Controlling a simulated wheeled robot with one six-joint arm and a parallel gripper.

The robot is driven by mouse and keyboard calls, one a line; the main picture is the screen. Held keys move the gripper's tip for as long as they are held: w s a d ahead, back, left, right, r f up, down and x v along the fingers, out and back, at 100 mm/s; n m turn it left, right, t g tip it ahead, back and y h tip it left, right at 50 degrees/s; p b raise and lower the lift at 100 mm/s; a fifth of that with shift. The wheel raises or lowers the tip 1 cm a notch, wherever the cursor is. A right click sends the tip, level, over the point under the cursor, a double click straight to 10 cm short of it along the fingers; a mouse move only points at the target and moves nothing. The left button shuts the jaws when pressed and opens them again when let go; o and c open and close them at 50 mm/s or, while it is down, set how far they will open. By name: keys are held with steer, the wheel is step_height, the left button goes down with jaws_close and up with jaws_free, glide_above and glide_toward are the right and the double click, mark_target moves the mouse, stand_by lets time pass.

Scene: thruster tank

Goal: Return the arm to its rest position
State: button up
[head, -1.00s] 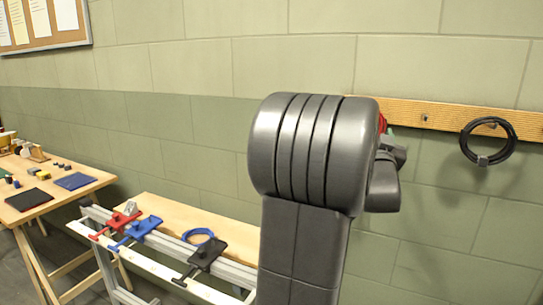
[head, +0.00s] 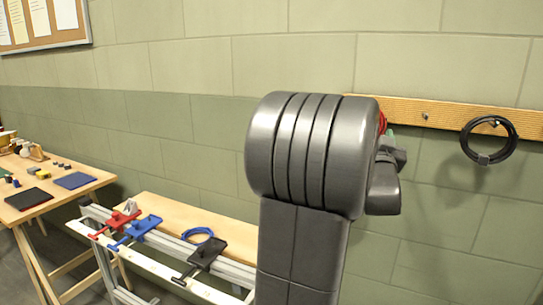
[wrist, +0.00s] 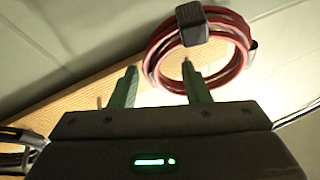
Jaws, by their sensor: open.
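A red cable coil (wrist: 157,52) with a black clip is close beyond the fingers. The right finger overlaps the coil's edge in the picture; I cannot tell whether they touch. In the head view my grey arm stands upright in the middle and hides most of the gripper. Only a sliver of the red coil (head: 383,122) shows past the arm, by the wall rail.
A wooden peg rail (head: 450,113) runs along the wall, with a black cable coil (head: 464,143) hanging on it at right. A bench (head: 165,208) with red, blue and black clamps stands lower left. A table (head: 95,184) with small items is further left.

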steer(key=b+v, duration=0.2)
steer(key=v, duration=1.1)
steer(key=r+p+x, duration=0.1)
steer(key=p+x, duration=0.3)
steer(key=x, duration=1)
steer(key=s+a+b, duration=0.3)
steer(key=s+a, duration=0.1)
steer(key=s, duration=0.5)
steer(key=shift+s+a+r, duration=0.25)
steer(key=shift+s, duration=0.05)
